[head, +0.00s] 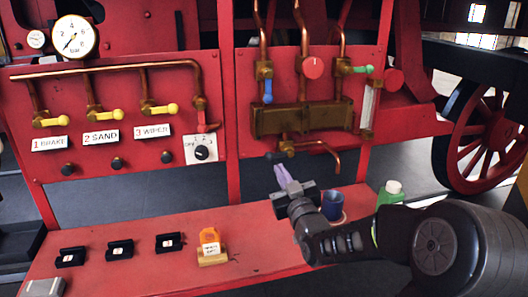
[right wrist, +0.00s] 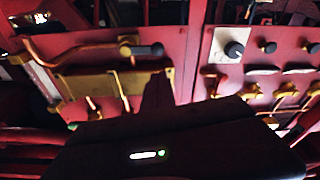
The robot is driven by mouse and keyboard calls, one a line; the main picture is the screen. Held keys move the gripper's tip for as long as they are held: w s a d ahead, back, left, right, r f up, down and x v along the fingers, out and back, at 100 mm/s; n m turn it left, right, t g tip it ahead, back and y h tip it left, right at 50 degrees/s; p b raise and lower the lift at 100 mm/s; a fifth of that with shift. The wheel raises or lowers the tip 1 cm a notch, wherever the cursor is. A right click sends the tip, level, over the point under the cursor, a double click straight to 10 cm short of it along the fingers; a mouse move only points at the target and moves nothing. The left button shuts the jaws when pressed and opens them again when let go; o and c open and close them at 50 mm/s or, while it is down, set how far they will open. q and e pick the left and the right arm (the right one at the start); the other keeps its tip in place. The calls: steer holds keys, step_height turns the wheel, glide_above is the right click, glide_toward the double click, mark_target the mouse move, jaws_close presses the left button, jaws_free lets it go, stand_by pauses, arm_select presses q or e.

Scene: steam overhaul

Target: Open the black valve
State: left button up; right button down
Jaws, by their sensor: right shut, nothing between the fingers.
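The black valve (head: 279,157) is a short dark handle under the brass block (head: 300,118), where a copper pipe bends off to the right. In the right wrist view the black valve (right wrist: 143,50) sticks out sideways on its brass fitting. My right gripper (head: 281,175) is shut and empty, just below the black valve in the head view. Its fingers (right wrist: 158,92) show dark in the right wrist view, just beyond the wrist body. Whether the fingertips touch the handle I cannot tell. My left gripper is not in view.
Above are a blue handle (head: 268,92), a red knob (head: 313,67) and a green handle (head: 362,69). Yellow valves and a rotary dial (head: 202,152) are on the left panel. The red bench (head: 140,262) holds black blocks, an orange item (head: 209,240), a blue cup (head: 335,206) and a green bottle (head: 391,194).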

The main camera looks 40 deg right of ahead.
mark_target(279, 155)
steer(key=shift+w, duration=0.1)
steer(key=p+x, duration=0.2)
steer(key=x, duration=0.7)
steer(key=shift+w+d, duration=0.2)
steer(key=shift+w, duration=0.15)
steer(key=shift+a+f+n+b, duration=0.1)
steer(key=shift+f+n+b, duration=0.05)
steer(key=shift+n+b, duration=0.2)
